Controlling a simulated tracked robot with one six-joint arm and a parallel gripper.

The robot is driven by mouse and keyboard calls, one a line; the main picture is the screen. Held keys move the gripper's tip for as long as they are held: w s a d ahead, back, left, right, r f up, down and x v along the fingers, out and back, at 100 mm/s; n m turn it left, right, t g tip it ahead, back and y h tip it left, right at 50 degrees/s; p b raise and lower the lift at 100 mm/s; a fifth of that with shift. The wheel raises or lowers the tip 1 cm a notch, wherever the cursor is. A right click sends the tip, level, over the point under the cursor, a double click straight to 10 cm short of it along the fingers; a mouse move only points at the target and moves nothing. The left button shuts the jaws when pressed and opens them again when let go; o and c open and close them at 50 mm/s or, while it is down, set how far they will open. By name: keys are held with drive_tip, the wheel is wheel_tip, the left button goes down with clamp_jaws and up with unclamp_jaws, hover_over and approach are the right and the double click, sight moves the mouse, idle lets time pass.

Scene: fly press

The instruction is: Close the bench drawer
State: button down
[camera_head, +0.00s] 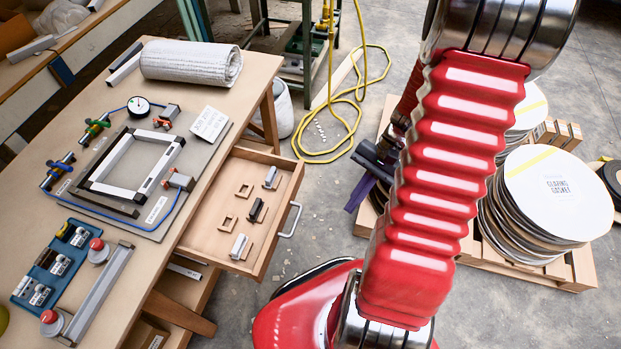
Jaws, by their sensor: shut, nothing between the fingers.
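The bench drawer (262,245) is pulled out from the right side of the wooden workbench (60,150) in the head view. It is a light wood box with a grey metal bar handle (291,220) on its front, facing right. Several small wooden brackets and small metal and black pieces lie in it. My gripper (357,196) shows as dark parts at the left edge of my red arm, to the right of the drawer and apart from the handle. It is shut and empty. My arm hides part of it.
A pallet (570,273) with stacked round discs (545,195) stands right. A yellow hose (345,115) lies behind.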

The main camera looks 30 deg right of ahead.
sight(301, 177)
wheel_tip(301, 177, down, 14)
drive_tip(key=w+d+r+m+t+y, duration=0.1)
drive_tip(key=w+d+m+t+y, duration=0.1)
drive_tip(key=m+t+y, duration=0.7)
drive_tip(key=w+d+m+t+h, duration=0.3)
drive_tip(key=w+d+m+t, duration=0.2)
drive_tip(key=w+m, duration=0.1)
drive_tip(key=shift+d, duration=0.2)
drive_tip(key=shift+w+a, duration=0.1)
drive_tip(key=shift+w, duration=0.05)
drive_tip(key=x, duration=1.4)
drive_tip(key=shift+r, duration=0.1)
drive_tip(key=shift+w, duration=0.25)
